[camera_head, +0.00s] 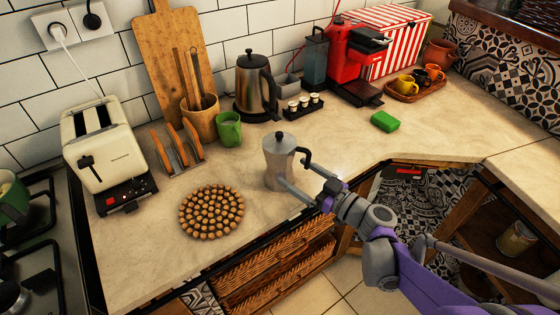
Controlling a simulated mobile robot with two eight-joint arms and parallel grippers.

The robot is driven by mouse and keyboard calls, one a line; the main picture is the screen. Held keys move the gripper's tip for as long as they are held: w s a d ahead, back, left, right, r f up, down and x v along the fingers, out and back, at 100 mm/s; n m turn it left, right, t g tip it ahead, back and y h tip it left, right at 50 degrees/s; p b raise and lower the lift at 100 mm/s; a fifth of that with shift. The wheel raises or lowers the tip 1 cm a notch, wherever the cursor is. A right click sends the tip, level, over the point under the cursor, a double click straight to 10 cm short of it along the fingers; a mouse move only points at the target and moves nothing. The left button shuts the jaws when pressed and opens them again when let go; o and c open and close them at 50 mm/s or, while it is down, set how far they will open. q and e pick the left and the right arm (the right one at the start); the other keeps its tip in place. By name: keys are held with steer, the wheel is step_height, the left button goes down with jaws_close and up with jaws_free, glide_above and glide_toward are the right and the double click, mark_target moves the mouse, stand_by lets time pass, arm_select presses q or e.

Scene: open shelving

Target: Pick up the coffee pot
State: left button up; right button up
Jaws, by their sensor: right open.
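The coffee pot (277,160) is a small silver moka pot with a black handle on its right side. It stands upright on the beige counter (160,247) near the front edge. My right gripper (296,174) is open at the pot's right side, close to its body and handle. I cannot tell whether its fingers touch the pot. My left gripper is not in view.
A round trivet of wooden beads (211,212) lies left of the pot. Behind stand a green mug (228,130), a steel kettle (255,88) and small cups on a black rack (304,104). The counter around the pot is clear.

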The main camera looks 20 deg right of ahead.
mark_target(289, 167)
steer(key=x, duration=0.4)
steer(key=shift+w+r, duration=0.2)
jaws_close()
stand_by(0.3)
